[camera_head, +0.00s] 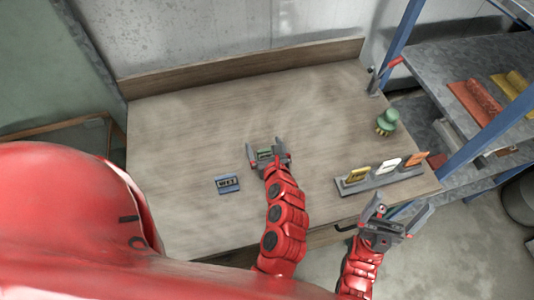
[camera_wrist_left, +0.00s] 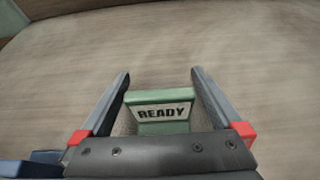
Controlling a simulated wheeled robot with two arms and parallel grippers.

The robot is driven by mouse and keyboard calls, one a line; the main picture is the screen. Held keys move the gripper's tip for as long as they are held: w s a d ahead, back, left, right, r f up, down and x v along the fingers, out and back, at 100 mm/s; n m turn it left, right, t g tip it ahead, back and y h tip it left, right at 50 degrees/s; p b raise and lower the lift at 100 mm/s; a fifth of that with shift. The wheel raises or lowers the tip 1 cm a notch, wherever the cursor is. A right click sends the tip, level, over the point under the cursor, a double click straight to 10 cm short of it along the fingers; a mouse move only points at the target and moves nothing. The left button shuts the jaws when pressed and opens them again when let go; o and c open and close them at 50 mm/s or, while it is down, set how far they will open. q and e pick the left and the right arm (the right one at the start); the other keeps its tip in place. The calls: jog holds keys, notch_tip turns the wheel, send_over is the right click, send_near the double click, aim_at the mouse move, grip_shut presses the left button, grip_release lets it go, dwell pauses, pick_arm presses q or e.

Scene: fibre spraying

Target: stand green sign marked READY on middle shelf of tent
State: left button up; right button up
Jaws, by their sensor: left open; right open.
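The green sign marked READY (camera_wrist_left: 160,112) stands on the wooden table, between the two fingers of my left gripper in the left wrist view. In the head view the sign (camera_head: 265,154) is mostly hidden by that gripper. My left gripper (camera_wrist_left: 160,85) is open, with a finger on each side of the sign and gaps visible between. It also shows in the head view (camera_head: 267,150). My right gripper (camera_head: 398,211) is open and empty, over the table's front right edge. The tent and its middle shelf cannot be clearly made out.
A blue sign (camera_head: 228,184) lies left of my left gripper. A grey holder (camera_head: 352,187) with yellow, white and orange signs is at the right. A green object (camera_head: 387,121) stands at the back right. A blue-framed metal rack (camera_head: 460,55) stands beyond the table (camera_head: 190,120).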

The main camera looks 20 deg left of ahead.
pick_arm(q)
jog(key=c, duration=1.3)
